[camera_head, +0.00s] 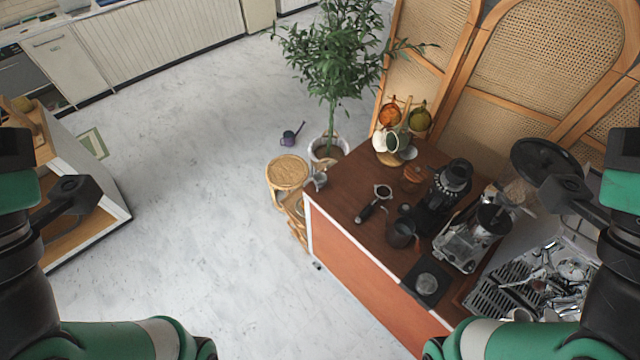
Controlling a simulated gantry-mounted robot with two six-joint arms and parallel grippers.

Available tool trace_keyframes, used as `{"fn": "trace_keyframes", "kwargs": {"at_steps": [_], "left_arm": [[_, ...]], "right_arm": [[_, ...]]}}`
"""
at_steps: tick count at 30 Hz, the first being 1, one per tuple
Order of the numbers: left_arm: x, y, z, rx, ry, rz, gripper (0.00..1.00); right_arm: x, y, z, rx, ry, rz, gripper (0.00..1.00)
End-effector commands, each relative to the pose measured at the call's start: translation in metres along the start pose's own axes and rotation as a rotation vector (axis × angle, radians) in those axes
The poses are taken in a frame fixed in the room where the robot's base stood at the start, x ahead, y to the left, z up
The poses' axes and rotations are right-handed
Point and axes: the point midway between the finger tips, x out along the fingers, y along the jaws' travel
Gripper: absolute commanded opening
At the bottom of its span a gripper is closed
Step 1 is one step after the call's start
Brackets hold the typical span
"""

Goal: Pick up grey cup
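Several cups hang on a wooden mug stand at the far end of the brown cart top. Among them is a grey-green cup (398,139), with a white cup (379,140) beside it, an orange cup (389,116) and an olive cup (419,117) behind. The grey-green cup looks like the grey one, but its exact colour is hard to tell at this size. My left arm stands at the left edge and my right arm at the right edge, both well apart from the stand. No gripper fingers show.
The cart top (345,190) holds a portafilter (374,203), a dark pitcher (401,234), a black grinder (447,190) and a metal espresso machine (470,240). A metal pitcher (317,180) is at the cart's left corner. A potted plant (331,60) and rattan screens (540,50) stand behind.

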Motion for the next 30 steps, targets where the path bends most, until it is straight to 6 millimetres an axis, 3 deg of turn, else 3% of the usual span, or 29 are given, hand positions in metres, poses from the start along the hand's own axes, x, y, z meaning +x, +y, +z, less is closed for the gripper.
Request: {"fn": "trace_keyframes", "kwargs": {"at_steps": [12, 21, 30], "left_arm": [[0.0, 0.0, 0.0, 0.0, 0.0, 0.0, 0.45], [0.0, 0.0, 0.0, 0.0, 0.0, 0.0, 0.96], [0.0, -0.0001, -0.0001, -0.008, 0.0, 0.0, 0.96]], "right_arm": [[0.0, 0.0, 0.0, 0.0, 0.0, 0.0, 0.5], [0.0, 0.0, 0.0, 0.0, 0.0, 0.0, 0.5], [0.0, 0.0, 0.0, 0.0, 0.0, 0.0, 0.5]]}}
